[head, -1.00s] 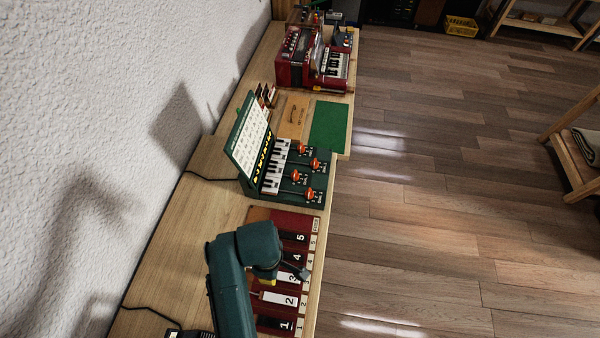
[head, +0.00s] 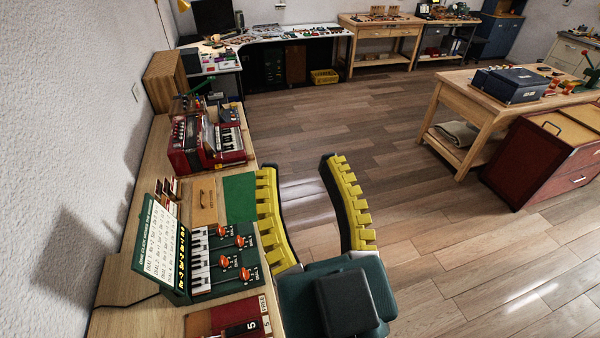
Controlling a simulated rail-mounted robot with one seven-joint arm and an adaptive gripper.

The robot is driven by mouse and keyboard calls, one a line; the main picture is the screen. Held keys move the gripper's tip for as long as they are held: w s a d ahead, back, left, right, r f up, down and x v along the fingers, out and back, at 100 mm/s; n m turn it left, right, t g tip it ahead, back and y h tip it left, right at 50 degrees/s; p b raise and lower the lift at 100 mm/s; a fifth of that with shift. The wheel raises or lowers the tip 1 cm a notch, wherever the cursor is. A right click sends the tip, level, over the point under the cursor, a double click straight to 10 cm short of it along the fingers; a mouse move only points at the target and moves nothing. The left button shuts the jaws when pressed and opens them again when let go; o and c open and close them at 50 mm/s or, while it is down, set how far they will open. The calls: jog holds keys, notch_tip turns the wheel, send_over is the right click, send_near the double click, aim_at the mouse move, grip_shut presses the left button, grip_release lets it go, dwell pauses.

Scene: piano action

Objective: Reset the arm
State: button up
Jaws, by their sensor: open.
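My gripper (head: 298,172) is raised in front of the head camera at the lower middle. Its two yellow-padded fingers are spread wide apart, with nothing between them but the floor behind. Its dark green body fills the bottom middle. The left finger overlaps the bench's right edge in the picture. The gripper appears apart from everything on the bench.
The wooden bench (head: 128,318) along the left wall bears a green keyboard unit (head: 215,262), a green mat (head: 239,197), a red accordion-like instrument (head: 195,145) and a red numbered board (head: 212,322). A wooden table (head: 480,97) stands at the right. The floor (head: 400,190) between is clear.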

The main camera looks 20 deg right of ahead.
notch_tip(320, 180, up, 16)
jog(key=p, duration=1.6)
jog(key=shift+w+r, duration=0.1)
